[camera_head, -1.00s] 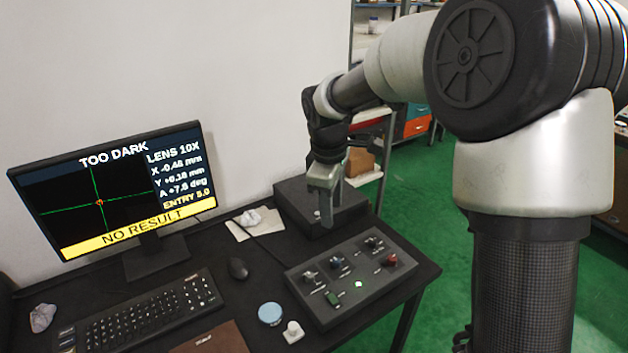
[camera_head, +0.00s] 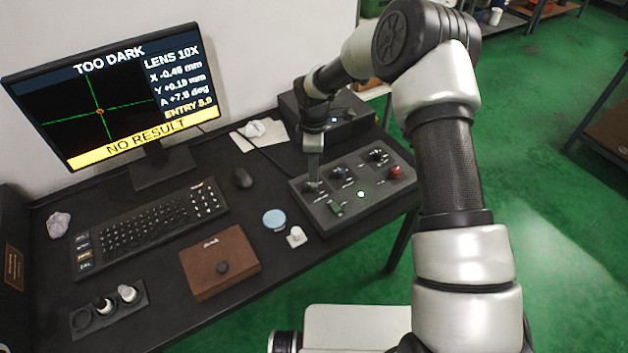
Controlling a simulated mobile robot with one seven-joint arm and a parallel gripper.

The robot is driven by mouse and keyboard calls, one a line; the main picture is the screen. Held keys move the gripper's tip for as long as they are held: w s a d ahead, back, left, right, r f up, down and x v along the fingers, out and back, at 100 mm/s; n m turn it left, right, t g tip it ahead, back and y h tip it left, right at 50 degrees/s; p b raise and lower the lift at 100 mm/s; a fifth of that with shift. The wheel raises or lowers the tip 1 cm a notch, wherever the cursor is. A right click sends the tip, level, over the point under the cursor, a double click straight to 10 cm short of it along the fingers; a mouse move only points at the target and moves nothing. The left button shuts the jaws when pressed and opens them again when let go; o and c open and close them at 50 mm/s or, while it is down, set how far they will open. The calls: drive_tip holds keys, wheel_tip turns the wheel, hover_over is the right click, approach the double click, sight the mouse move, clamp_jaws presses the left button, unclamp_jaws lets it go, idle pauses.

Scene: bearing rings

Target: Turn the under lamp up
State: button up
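The dark control panel (camera_head: 352,220) lies on the desk with several knobs. Its labels are too small to read, so I cannot tell which knob is for the under lamp. My gripper (camera_head: 314,178) points down at the left knob (camera_head: 313,188), with its fingertips at or just over it. The fingers overlap from this side, so their gap and any contact are hidden. The monitor (camera_head: 108,95) shows "TOO DARK" and "NO RESULT".
A dark knob (camera_head: 378,155), a red knob (camera_head: 396,172), a green switch (camera_head: 335,209) and a lit white button (camera_head: 361,194) share the panel. A dark box (camera_head: 345,132) stands behind.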

sight(313, 186)
wheel_tip(313, 186, down, 7)
drive_tip(key=shift+w+r, duration=0.1)
idle(0.3)
clamp_jaws()
